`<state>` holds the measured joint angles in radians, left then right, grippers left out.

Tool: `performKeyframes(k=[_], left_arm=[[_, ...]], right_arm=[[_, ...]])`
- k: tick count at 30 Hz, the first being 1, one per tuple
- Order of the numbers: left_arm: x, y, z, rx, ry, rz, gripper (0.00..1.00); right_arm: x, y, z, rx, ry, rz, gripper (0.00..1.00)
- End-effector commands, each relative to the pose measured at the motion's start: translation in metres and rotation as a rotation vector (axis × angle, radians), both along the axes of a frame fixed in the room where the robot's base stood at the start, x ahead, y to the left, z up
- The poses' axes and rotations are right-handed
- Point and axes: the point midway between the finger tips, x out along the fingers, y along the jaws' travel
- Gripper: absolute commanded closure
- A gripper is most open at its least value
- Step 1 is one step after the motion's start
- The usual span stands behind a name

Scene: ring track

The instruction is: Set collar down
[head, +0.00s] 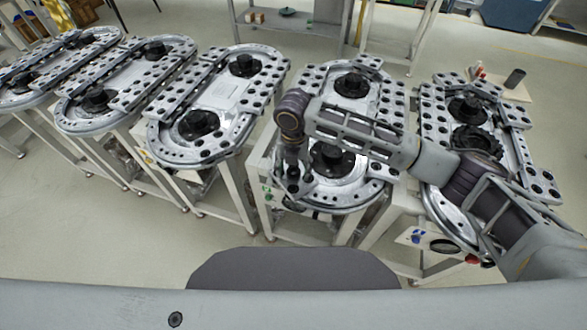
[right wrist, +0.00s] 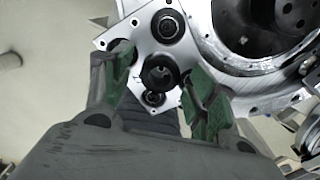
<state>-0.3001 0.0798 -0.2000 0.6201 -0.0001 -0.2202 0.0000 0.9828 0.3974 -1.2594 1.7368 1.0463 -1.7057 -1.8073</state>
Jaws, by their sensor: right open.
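My right gripper (head: 293,187) points down over the near left edge of the ring track table (head: 345,203) in the middle right. In the right wrist view its two green-padded fingers (right wrist: 160,92) stand apart, one on each side of a dark round collar (right wrist: 160,72). The collar is at a metal plate (right wrist: 142,32) with several black-rimmed holes. A gap shows between the collar and each finger. I cannot tell whether the collar rests fully flat. In the head view the gripper hides the collar. My left gripper is not in view.
A large dark hub (right wrist: 290,18) lies right of the plate in the right wrist view. Similar ring track tables stand to the left (head: 215,100) and right (head: 510,150). A dark cylinder (head: 514,79) stands on a board at the far right. Floor shows between the tables.

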Motion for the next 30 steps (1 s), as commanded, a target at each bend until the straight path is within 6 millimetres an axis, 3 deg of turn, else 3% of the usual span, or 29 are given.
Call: performKeyframes(k=[21, 30], left_arm=[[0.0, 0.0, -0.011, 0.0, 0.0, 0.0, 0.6], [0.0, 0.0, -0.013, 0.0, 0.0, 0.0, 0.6]], right_arm=[[0.0, 0.0, 0.093, 0.001, -0.002, 0.0, 0.41], [0.0, 0.001, 0.115, 0.001, 0.0, 0.0, 0.41]])
